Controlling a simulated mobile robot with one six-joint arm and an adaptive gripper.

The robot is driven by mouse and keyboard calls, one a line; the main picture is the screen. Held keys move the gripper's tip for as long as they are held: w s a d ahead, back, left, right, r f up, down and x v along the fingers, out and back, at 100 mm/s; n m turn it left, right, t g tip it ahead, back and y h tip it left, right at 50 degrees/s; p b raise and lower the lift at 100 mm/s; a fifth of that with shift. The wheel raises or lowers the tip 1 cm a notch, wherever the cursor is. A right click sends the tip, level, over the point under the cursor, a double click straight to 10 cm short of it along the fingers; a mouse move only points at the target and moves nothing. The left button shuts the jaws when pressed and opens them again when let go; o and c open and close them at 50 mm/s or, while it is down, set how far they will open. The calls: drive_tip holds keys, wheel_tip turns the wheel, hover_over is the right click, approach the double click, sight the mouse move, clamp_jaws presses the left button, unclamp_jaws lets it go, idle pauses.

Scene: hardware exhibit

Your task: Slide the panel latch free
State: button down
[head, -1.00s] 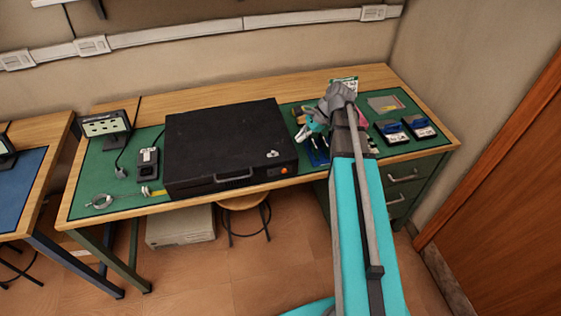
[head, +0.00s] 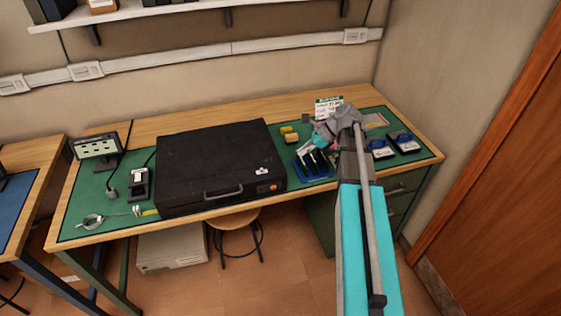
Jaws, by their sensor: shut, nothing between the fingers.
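A large black case (head: 215,160) lies flat on the green mat of the workbench, with a handle (head: 222,193) on its front. A small silver fitting (head: 262,170), which may be the panel latch, sits on its top near the front right corner. An orange button (head: 274,186) shows on the front below it. My gripper (head: 317,146) is shut and empty, above the mat to the right of the case and apart from it. My own wrist and arm partly hide it, and its fingertips are small.
A blue rack (head: 313,166) with dark-handled tools stands under my gripper. Yellow blocks (head: 290,134) lie behind it. A tester (head: 138,184), display (head: 97,147) and coiled cable (head: 92,221) are left of the case.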

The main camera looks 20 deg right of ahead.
sight(262, 170)
drive_tip(key=b+x, duration=0.7)
drive_tip(key=x, duration=0.3)
drive_tip(key=shift+f, duration=0.2)
drive_tip(key=shift+w+a+r, duration=0.1)
drive_tip(key=shift+w+a, duration=0.05)
drive_tip(key=shift+a, duration=0.35)
drive_tip(key=shift+w+a+r, duration=0.1)
drive_tip(key=shift+a+r, duration=0.05)
drive_tip(key=shift+a, duration=0.4)
drive_tip(key=shift+w+a, duration=0.2)
drive_tip(key=shift+a, duration=0.7)
drive_tip(key=shift+a, duration=0.1)
drive_tip(key=shift+a, duration=1.2)
drive_tip(key=shift+d, duration=0.1)
